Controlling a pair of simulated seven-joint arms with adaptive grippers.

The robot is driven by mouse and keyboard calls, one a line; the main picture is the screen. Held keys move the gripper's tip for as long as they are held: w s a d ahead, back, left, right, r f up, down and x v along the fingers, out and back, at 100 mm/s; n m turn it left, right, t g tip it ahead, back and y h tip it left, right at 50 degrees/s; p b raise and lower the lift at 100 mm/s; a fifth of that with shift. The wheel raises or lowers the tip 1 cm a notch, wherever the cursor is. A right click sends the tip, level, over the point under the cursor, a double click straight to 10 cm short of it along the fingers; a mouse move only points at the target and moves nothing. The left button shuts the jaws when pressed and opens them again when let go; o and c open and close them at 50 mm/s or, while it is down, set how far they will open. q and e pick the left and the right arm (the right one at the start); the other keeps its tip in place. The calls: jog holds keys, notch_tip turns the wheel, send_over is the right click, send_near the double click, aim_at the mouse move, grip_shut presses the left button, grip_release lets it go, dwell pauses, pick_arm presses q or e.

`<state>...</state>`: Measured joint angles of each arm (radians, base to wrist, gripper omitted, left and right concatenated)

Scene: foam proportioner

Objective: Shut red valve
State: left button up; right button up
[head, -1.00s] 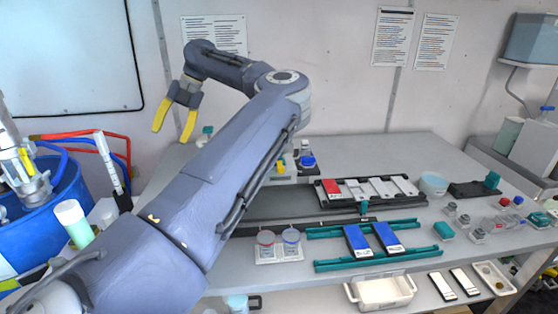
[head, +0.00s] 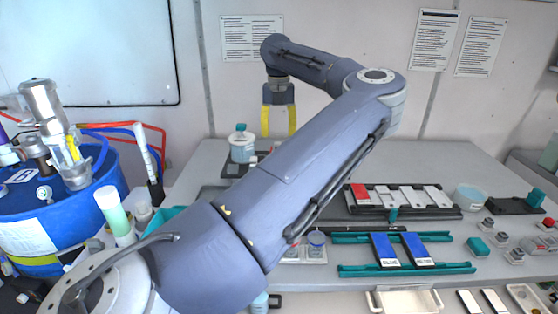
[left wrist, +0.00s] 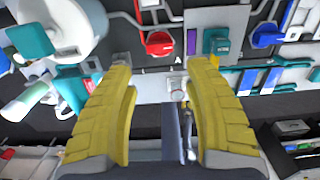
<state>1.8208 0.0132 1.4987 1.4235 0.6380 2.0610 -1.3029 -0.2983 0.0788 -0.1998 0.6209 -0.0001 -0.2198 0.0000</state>
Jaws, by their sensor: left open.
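In the head view my left gripper (head: 279,132) is open and empty, yellow fingers pointing down above the back of the bench. The red valve cannot be made out there; my left arm covers part of the bench. My right gripper is not in view.
A white jar with a teal lid (head: 242,146) stands left of my left gripper and shows large in the wrist view (left wrist: 75,25). A blue barrel (head: 60,215) is at the far left. A black rack (head: 440,212) and teal rails (head: 405,270) lie on the right.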

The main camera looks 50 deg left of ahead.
pick_arm(q)
notch_tip(320, 180, down, 10)
jog(key=shift+f, duration=0.15)
dwell(0.3)
jog(key=shift+o, duration=0.2)
jog(key=c, duration=1.1)
